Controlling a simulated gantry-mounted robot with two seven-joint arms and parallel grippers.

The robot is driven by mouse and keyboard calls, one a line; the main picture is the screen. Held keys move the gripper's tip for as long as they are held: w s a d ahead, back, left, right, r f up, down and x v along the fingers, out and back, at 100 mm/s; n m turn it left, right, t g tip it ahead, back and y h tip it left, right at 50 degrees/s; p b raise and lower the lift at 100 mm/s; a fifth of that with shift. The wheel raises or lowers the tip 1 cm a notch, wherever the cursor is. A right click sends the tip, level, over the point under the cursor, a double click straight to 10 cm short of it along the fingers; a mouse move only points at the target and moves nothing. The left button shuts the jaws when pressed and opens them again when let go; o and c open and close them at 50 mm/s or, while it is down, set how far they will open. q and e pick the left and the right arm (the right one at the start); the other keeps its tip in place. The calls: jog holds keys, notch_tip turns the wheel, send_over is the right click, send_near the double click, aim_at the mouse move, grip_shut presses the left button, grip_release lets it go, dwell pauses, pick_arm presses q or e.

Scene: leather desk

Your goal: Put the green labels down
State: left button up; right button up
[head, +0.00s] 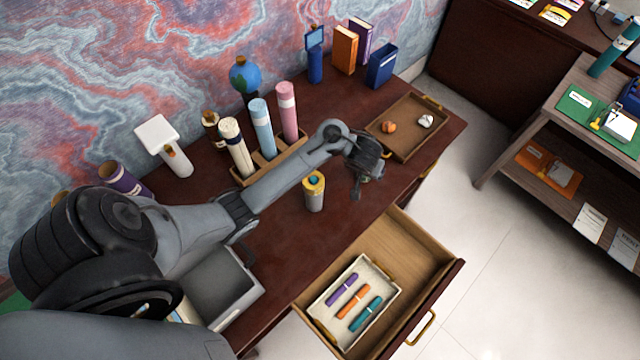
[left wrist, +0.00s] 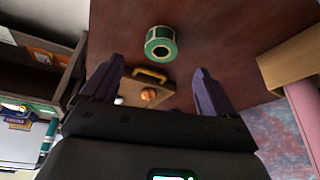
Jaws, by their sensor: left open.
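A green roll with pale edges and a dark centre hole, which looks like the green labels (left wrist: 161,44), shows in the left wrist view against the red-brown desk top. It lies just beyond and between the spread fingertips of my left gripper (left wrist: 159,72), with no finger visibly touching it. In the head view my left gripper (head: 368,185) hangs low over the desk, in front of the tray. My left gripper is open and empty. My right gripper is not in view.
A brown tray (head: 407,142) with an orange and a white lump is behind the gripper. A grey, yellow-topped cylinder (head: 314,192) stands to its left. A rack (head: 266,163) of tubes is farther left. An open drawer (head: 432,285) holds a pen box (head: 322,318).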

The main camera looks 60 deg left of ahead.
pick_arm(q)
jog(key=s+d+f+m+h, duration=0.1)
jog(key=s+d+m, duration=0.1)
jog(key=s+d, duration=0.35)
jog(key=s+d+f+m, duration=0.1)
jog(key=s+d+m, duration=0.15)
jog(key=s, duration=0.55)
jog(key=s+d+r+m+h, duration=0.1)
jog(key=s+d+r+m, duration=0.2)
jog(key=s, duration=0.9)
notch_tip(320, 180, up, 2)
jog(key=shift+r+h, duration=0.1)
jog(key=shift+h, duration=0.2)
